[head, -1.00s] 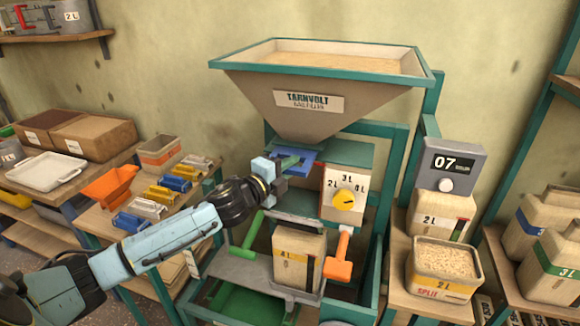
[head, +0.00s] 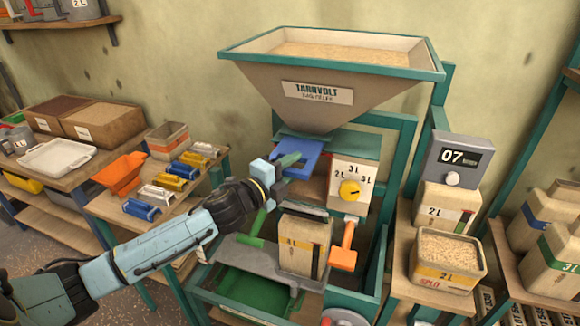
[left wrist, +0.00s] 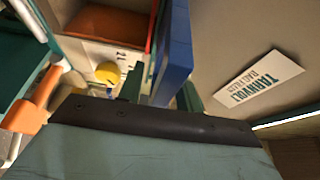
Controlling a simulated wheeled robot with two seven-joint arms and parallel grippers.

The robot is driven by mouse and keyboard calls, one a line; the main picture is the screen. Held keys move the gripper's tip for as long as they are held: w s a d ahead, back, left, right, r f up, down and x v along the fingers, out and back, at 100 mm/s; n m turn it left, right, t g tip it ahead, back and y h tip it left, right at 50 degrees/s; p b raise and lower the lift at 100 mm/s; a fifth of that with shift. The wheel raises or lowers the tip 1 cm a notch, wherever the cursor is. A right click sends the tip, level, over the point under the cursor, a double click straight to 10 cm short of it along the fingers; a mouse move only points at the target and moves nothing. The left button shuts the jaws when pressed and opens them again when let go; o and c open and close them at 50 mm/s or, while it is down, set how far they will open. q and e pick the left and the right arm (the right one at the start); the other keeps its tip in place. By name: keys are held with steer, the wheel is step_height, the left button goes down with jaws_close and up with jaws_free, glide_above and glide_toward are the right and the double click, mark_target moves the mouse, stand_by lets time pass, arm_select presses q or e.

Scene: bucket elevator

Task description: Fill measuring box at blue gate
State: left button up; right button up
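The blue gate (head: 307,160) is a flat slide under the mouth of the hopper (head: 310,108), and a good part of it sticks out. My left gripper (head: 287,163) is at its outer end. In the left wrist view the green fingers lie on both sides of the blue gate (left wrist: 174,55) and appear closed on it. The measuring box (head: 350,184) is below, with a yellow dial (head: 350,190) on its white face. Its reddish inside shows partly in the left wrist view (left wrist: 103,22), with no grain visible there. My right gripper is out of view.
A paper bag (head: 304,245) stands below the measuring box, beside an orange lever (head: 343,252). A counter reading 07 (head: 455,157) and a grain-filled box (head: 447,262) are at right. Coloured scoops and clips lie on the left table (head: 98,205).

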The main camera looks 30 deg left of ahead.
arm_select(q)
steer(key=shift+s, duration=0.15)
steer(key=shift+s+a, duration=0.1)
steer(key=shift+s, duration=0.15)
steer(key=b+v, duration=0.1)
steer(key=v, duration=1.1)
steer(key=shift+s+b, duration=0.3)
steer(key=shift+b, duration=0.1)
stand_by(1.8)
